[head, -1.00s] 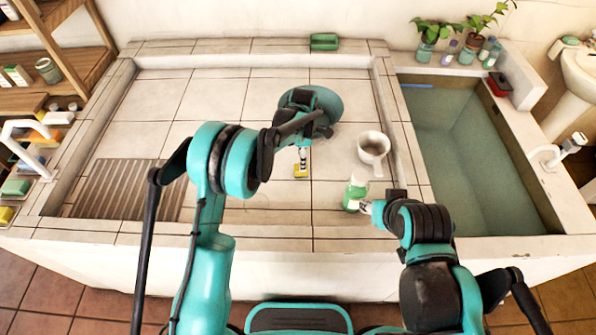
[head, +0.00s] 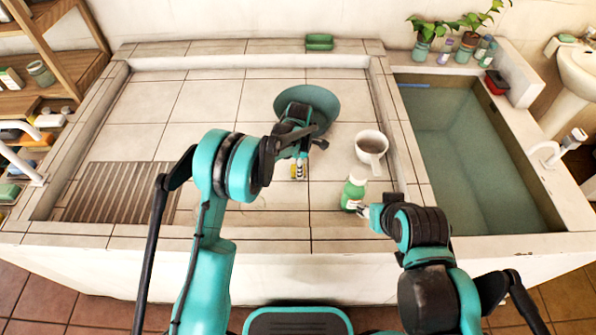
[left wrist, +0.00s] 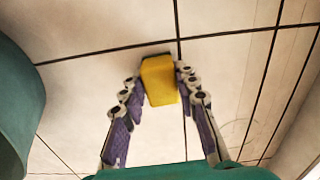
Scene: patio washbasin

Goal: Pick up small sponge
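The small sponge is a yellow block with a dark far edge, on the tiled counter; the left wrist view shows it (left wrist: 161,82) between my left fingertips. In the head view it is a small yellow patch (head: 298,174), partly hidden by my left gripper (head: 300,165). My left gripper (left wrist: 158,80) is open, with one finger on each side of the sponge; contact is not clear. My right gripper (head: 364,211) is beside a green bottle (head: 354,190) with a white cap; whether it is open or shut cannot be made out.
A teal basin (head: 322,100) stands just behind my left gripper. A white pot with a handle (head: 371,148) stands to the right. A water-filled trough (head: 465,150) lies beyond the counter's right rim. A ridged drain board (head: 118,190) lies left. The middle-left tiles are free.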

